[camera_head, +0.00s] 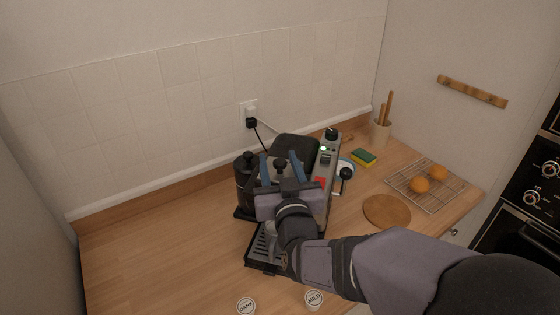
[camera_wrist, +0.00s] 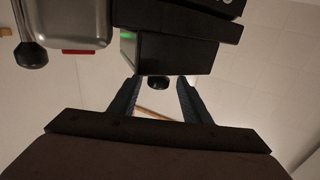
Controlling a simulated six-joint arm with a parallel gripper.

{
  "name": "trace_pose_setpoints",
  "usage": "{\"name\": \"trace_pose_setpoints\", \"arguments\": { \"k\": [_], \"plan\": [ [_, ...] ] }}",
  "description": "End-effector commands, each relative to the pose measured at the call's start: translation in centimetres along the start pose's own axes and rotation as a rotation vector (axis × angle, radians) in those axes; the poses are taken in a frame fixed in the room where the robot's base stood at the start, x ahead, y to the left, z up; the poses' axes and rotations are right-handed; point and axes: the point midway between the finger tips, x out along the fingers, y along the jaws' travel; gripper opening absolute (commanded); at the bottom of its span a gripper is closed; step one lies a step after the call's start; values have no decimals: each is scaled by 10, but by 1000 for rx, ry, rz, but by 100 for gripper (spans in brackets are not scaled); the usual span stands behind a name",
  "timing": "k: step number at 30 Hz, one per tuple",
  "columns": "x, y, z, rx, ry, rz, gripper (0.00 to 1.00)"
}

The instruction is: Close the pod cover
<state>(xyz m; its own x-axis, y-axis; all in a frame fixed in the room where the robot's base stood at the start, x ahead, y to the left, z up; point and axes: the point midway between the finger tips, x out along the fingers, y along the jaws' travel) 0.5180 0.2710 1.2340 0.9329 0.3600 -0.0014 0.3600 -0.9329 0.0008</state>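A coffee machine (camera_head: 325,180) with a metal side, a green light and a red part stands on the counter. A dark, rounded flap (camera_head: 294,143), which looks like the pod cover, shows at its top behind my gripper; its exact angle is hard to tell. My gripper (camera_head: 281,155) is over the machine's top, with its two blue fingers apart. In the wrist view, the open fingers of my gripper (camera_wrist: 160,80) point at a black block (camera_wrist: 175,53), with a small dark knob (camera_wrist: 158,83) showing between them. Whether they touch anything is unclear. My arm hides the machine's front.
A black canister (camera_head: 245,182) stands left of the machine. On the right are a sponge (camera_head: 363,157), a utensil cup (camera_head: 380,132), a round board (camera_head: 387,210) and a rack (camera_head: 440,192) with oranges. Two labelled pods (camera_head: 314,298) (camera_head: 246,306) lie in front. The left counter is clear.

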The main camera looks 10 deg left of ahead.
Motion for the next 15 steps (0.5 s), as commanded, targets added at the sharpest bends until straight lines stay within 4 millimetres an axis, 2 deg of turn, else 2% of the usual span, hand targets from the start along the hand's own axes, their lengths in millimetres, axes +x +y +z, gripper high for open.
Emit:
{"name": "trace_pose_setpoints", "arguments": {
  "k": [9, 15],
  "plan": [
    [-1, 1, -1, 1, 2, 2, 43],
    [-12, 0, 0, 0, 4, 1, 43]
  ]
}}
